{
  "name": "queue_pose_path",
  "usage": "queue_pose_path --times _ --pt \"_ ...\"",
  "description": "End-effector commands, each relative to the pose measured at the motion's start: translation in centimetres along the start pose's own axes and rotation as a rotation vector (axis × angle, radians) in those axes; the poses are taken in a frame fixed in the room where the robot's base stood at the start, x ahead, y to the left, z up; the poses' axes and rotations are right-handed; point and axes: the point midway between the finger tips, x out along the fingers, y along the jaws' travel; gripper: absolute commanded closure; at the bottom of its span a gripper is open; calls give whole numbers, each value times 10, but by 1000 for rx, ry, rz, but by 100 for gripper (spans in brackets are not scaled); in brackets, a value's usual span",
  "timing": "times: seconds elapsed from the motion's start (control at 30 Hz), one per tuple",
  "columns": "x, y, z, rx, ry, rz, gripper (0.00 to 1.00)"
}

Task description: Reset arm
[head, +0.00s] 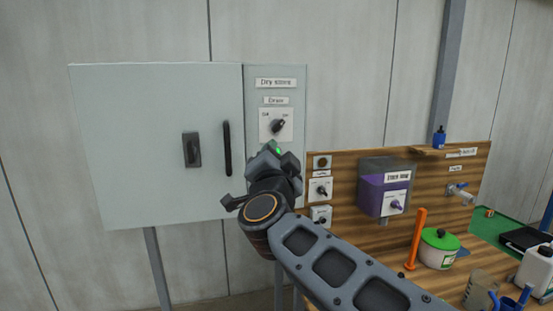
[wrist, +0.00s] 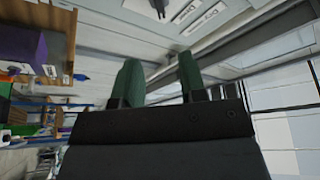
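My arm reaches up from the bottom right in the head view, and my gripper (head: 277,160) is in front of the lower part of the grey dryer-like control panel. In the wrist view its two green fingers stand apart with nothing between them, so my gripper (wrist: 160,76) is open and empty. The panel (head: 296,100) carries a black rotary knob (head: 279,126) on a white plate, just above my gripper. A small bright green spot shows beside the gripper. The panel's lower part is partly hidden by my gripper and wrist.
A grey cabinet (head: 150,140) with a black handle is at left. An orange tube (head: 416,239), a green-lidded pot (head: 437,257) and jugs stand on the bench.

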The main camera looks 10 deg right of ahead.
Motion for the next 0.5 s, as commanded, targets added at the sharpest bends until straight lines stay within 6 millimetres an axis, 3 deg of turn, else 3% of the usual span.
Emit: queue_pose_path --times 0.33,0.43,0.5 --pt "0 -1 3 14 -17 -6 62" --pt "-1 -9 18 18 -100 -55 62" --pt "-7 -14 44 -13 -218 -114 62"
